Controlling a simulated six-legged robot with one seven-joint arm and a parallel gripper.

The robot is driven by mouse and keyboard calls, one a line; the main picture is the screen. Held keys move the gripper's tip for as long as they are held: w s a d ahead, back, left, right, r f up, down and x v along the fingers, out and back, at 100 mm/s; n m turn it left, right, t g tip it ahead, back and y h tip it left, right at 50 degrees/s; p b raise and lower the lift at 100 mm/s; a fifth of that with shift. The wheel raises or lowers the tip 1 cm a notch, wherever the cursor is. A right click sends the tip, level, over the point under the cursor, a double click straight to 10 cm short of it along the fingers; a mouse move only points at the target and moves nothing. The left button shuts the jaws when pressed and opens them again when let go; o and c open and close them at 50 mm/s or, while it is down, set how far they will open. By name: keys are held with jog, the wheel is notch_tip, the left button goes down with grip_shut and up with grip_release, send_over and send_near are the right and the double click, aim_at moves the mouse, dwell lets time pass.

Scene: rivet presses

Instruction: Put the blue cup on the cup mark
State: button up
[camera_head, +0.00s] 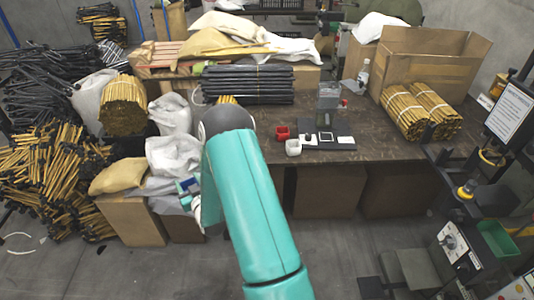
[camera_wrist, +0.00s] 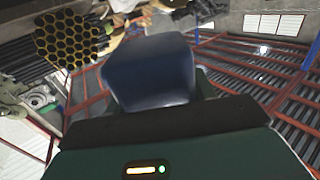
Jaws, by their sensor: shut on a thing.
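The blue cup (camera_wrist: 150,72) fills the middle of the wrist view, dark blue and tilted. My gripper (camera_wrist: 155,98) is shut on it; its fingers are mostly hidden behind the cup and the dark palm edge. In the head view my gripper (camera_head: 190,194) is partly hidden by my teal arm, left of the table, with a small bit of blue (camera_head: 188,184) at it. A dark board (camera_head: 328,142) with white and dark squares lies on the table; I cannot tell which square is the cup mark.
A red cup (camera_head: 282,132) and a white cup (camera_head: 293,147) stand left of the board on the brown table (camera_head: 375,147). A grey device (camera_head: 327,101) stands behind it. Black rods (camera_head: 248,84) lie at the back; yellow bundles (camera_head: 405,110) lie right. White sacks (camera_head: 172,155) are near my gripper.

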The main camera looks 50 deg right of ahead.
jog(key=s+d+f+m+g+h, duration=0.1)
jog(key=s+d, duration=0.4)
jog(key=d, duration=0.5)
jog(key=s+d+f+m+g+h, duration=0.1)
jog(key=s+d+f+m+h, duration=0.1)
jog(key=s+d, duration=0.3)
jog(key=s+d+f+m+g+h, duration=0.1)
jog(key=s+d+h, duration=0.3)
jog(key=d, duration=1)
jog(key=shift+s+d+f+m+g, duration=0.35)
jog(key=shift+s+f+m+g, duration=0.05)
jog(key=shift+s+m, duration=0.2)
